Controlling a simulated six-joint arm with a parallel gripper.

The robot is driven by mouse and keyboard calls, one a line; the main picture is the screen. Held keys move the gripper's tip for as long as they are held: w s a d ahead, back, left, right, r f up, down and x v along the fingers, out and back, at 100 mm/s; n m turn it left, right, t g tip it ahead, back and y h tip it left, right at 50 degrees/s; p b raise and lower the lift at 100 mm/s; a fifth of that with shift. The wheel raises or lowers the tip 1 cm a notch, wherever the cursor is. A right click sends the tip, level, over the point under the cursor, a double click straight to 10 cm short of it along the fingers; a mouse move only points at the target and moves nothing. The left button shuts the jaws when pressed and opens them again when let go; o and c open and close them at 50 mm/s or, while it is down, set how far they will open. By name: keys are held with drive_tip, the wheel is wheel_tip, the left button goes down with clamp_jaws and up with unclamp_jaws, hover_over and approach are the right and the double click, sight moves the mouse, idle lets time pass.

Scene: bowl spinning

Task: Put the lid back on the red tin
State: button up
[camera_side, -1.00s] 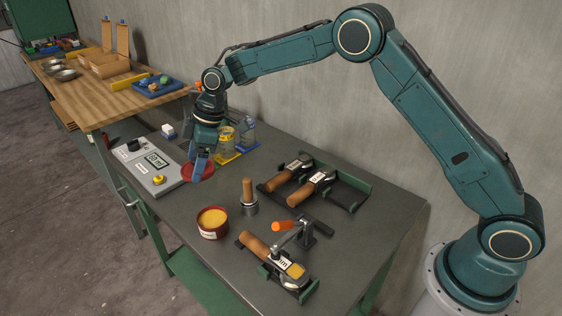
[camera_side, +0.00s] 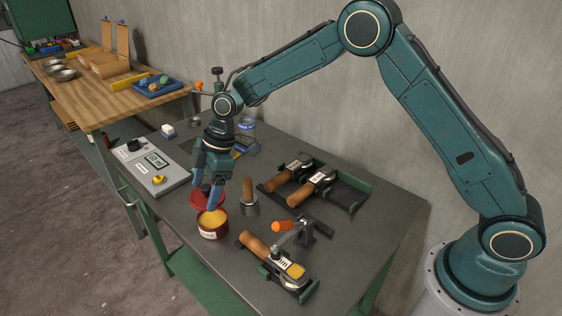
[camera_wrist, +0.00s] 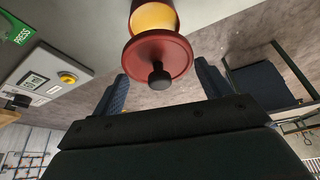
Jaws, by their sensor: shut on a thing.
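The red tin (camera_side: 212,232) stands open on the grey bench in the side view, with yellow contents showing at its top. The red lid (camera_side: 197,201) with a black knob is held just above and behind the tin, close to its rim. My gripper (camera_side: 205,194) is shut on the lid, with one blue finger at each side. In the wrist view the lid (camera_wrist: 148,53) sits between my fingertips (camera_wrist: 159,70), knob toward the camera. The tin (camera_wrist: 153,16) shows beyond it, partly hidden by the lid.
A clamp fixture with an orange handle (camera_side: 283,226) is farther right. A control box with a yellow button (camera_side: 158,180) lies left. The bench edge is near the tin's front.

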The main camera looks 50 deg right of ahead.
drive_tip(key=shift+f, duration=2.9)
drive_tip(key=shift+f, duration=0.2)
idle(0.5)
drive_tip(key=o, duration=1)
drive_tip(key=shift+c, duration=0.2)
drive_tip(key=shift+r, duration=0.2)
drive_tip(key=shift+r, duration=3.3)
